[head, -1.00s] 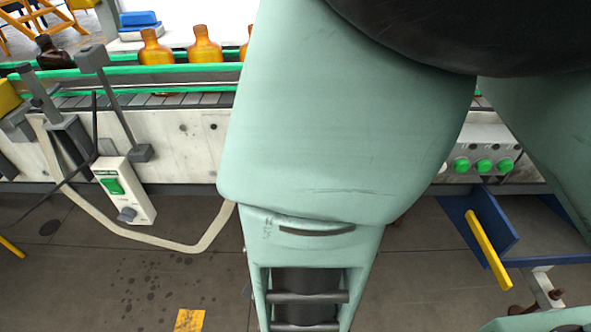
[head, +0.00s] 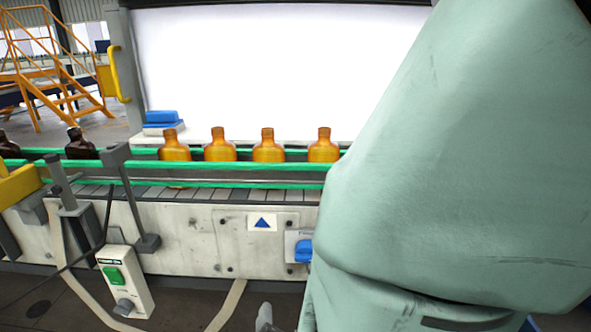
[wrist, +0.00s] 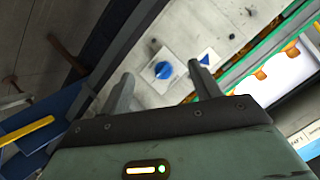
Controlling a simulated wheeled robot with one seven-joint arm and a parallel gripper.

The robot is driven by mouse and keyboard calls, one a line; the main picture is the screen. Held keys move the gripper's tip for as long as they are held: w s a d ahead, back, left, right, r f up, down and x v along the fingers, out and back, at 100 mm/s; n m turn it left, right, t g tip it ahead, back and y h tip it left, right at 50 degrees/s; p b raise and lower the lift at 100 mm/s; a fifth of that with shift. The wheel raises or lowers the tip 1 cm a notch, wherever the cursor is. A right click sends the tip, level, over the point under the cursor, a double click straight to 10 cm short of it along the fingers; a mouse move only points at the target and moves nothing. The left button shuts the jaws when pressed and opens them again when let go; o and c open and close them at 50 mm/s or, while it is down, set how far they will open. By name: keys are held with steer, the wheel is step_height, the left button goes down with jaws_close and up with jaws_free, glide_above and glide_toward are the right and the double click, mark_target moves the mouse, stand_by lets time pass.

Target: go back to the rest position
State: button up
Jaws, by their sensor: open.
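My gripper (wrist: 162,82) shows in the wrist view with its two grey fingers spread apart and nothing between them. Beyond the fingers is the conveyor's pale side panel with a blue knob (wrist: 163,70). In the head view my green arm fills the right side and hides what lies behind it. A small grey tip at the bottom edge may be part of my gripper; I cannot tell. Several amber bottles (head: 220,147) stand upright in a row on the conveyor (head: 180,193), apart from my gripper.
Dark bottles (head: 80,146) stand further left on the conveyor. A green-button control box (head: 122,281) and grey sensor posts (head: 130,200) are on its front. Green guide rails (head: 220,165) run along it. A blue frame with a yellow bar (wrist: 27,131) is at the wrist view's left.

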steer(key=s+d+r+n+g+y+p, duration=0.3)
steer(key=s+d+r+n+g, duration=0.15)
steer(key=r+n+g, duration=0.5)
steer(key=s+d+n+g+h, duration=0.3)
steer(key=d+n+h, duration=0.1)
steer(key=d, duration=0.6)
steer(key=shift+s+d+r+g+p, duration=0.3)
steer(key=shift+d+r+g, duration=0.05)
steer(key=shift+r, duration=0.1)
stand_by(1.4)
